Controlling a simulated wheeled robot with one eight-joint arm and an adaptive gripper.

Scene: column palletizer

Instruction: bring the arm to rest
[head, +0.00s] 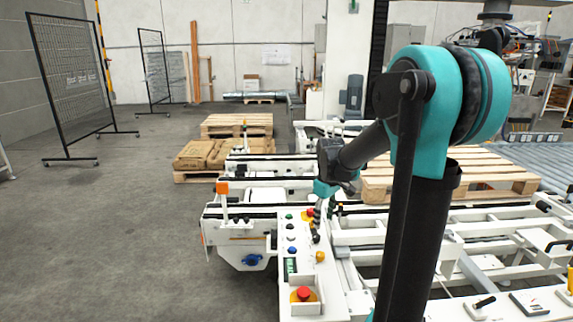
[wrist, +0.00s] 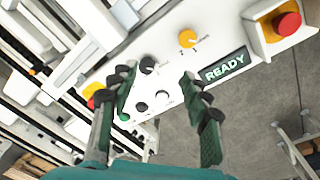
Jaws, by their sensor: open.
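My gripper (wrist: 158,82) is open and empty in the wrist view, its two dark green fingers spread above a white control panel (wrist: 120,79). Black knobs (wrist: 162,97) on the panel show between and beyond the fingers. In the head view my teal and black arm reaches down at the right of centre, with its wrist end (head: 325,187) over the far part of the panel (head: 285,268). The fingers are small there, and any contact with the panel cannot be told.
A yellow knob (wrist: 188,38), a READY display (wrist: 225,67) and a red stop button (wrist: 288,23) sit on the panel. White conveyor frames (head: 375,232) and a wooden pallet (head: 480,172) lie around the arm. Open floor (head: 110,230) is at the left.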

